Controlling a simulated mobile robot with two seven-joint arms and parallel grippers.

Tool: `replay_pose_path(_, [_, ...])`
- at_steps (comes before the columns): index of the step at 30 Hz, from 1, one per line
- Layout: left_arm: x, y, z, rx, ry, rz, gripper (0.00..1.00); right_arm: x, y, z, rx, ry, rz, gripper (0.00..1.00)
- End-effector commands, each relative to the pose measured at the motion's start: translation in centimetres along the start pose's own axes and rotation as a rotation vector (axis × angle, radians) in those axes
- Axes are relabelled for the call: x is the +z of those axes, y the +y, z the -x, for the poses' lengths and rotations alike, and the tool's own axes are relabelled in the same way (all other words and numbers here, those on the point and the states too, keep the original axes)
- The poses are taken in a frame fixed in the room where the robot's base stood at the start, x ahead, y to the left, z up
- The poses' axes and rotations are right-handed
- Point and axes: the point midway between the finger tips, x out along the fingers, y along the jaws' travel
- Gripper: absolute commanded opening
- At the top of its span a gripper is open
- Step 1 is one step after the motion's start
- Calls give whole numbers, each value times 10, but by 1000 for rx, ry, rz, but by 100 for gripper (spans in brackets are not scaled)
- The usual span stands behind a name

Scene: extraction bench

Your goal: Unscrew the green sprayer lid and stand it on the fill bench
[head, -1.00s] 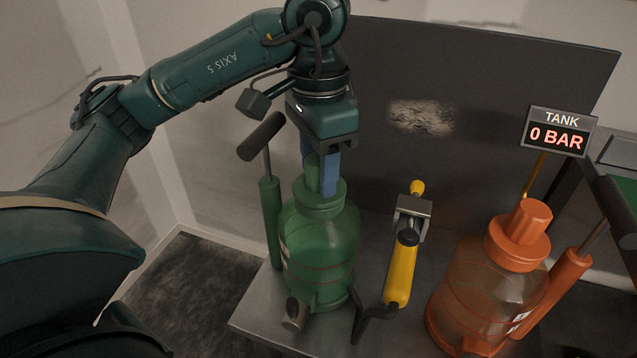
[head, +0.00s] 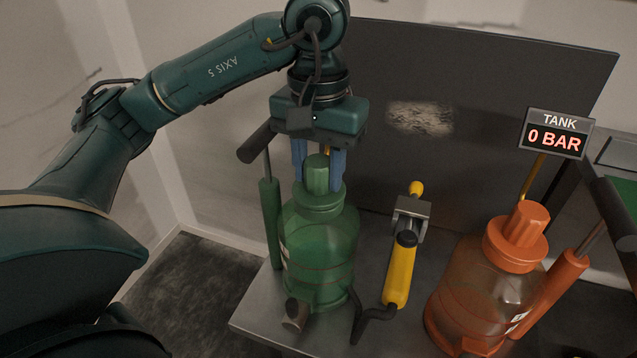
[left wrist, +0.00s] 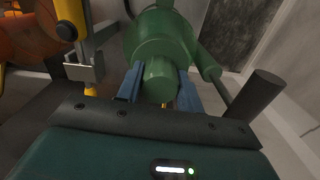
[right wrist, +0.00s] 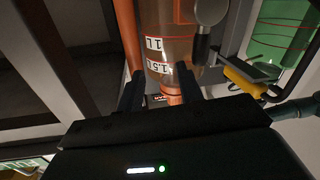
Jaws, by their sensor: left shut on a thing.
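The green sprayer (head: 318,250) stands upright on the metal bench, its green lid (head: 317,178) seated on top of the neck. My left gripper (head: 318,182) points down with one blue finger on each side of the lid's knob and is shut on it. In the left wrist view the lid's knob (left wrist: 161,80) sits between the fingertips (left wrist: 160,88). My right gripper (right wrist: 158,85) shows only in its wrist view, its fingers apart with an orange sprayer behind them. I cannot tell which surface is the fill bench.
A yellow-handled tool (head: 400,270) stands just right of the green sprayer. The orange sprayer (head: 485,290) stands further right, below a TANK sign (head: 557,133) reading 0 BAR. A dark panel (head: 480,110) rises behind. The green sprayer's pump handle (head: 257,142) stands close left of my gripper.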

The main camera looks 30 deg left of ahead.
Motion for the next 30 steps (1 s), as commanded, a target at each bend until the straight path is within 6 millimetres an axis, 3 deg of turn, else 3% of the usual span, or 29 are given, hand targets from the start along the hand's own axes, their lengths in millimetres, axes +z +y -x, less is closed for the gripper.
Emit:
replay_pose_path(1, [-1,0,-2,0,-1,77,10,13,-5,4,-11,-42,-8,36])
replay_pose_path(21, [-1,-1,0,-2,-1,1143,11,-1,-1,3,-8,-38,-5,36])
replay_pose_path(22, [-1,0,-1,-2,-1,1149,39,0,-1,3,-7,-37,-4,36])
replay_pose_path(30, [-1,0,0,-1,0,1139,60,-3,0,2,-5,-29,-1,36])
